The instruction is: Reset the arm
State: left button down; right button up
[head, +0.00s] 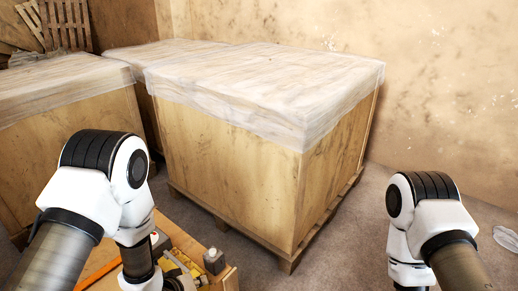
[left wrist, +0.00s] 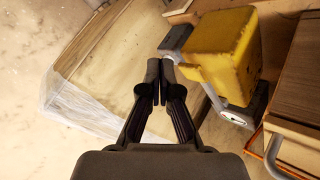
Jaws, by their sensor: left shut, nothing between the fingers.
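My left arm (head: 100,195) comes in from the left in the head view, bent downward over a low wooden surface. My left gripper (left wrist: 160,72) shows in the left wrist view, with its black fingers together and nothing between them. Its tips are beside a yellow block-shaped object (left wrist: 222,45) with a grey metal part; contact cannot be told. My right arm (head: 435,225) is bent downward at the right of the head view, and its gripper is out of frame.
A large plastic-wrapped wooden crate (head: 230,170) stands on a pallet ahead. Another wrapped crate (head: 60,110) is at the left. A wooden surface (head: 190,240) with small items lies below my left arm. Bare floor (head: 345,235) lies between the big crate and my right arm.

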pick_arm(q)
jog(key=s+a+f+m+g+y, duration=0.1)
jog(key=s+a+f+g, duration=0.1)
jog(key=s, duration=0.6)
jog(key=s+a+f+m+g+y+p, duration=0.1)
jog(key=s+a+f+g, duration=0.1)
jog(key=s, duration=0.7)
jog(key=s+a+f+m+g+y+p, duration=0.1)
jog(key=s+a+g, duration=0.3)
jog(key=s, duration=0.4)
jog(key=shift+s+a+f+y, duration=0.35)
jog(key=shift+a+f+y, duration=0.15)
jog(key=shift+a+f, duration=0.3)
pick_arm(e)
jog(key=shift+w+r, duration=0.2)
jog(key=shift+r, duration=0.45)
jog(key=shift+w+r, duration=0.15)
jog(key=shift+r, duration=0.45)
pick_arm(q)
jog(key=shift+d, duration=0.1)
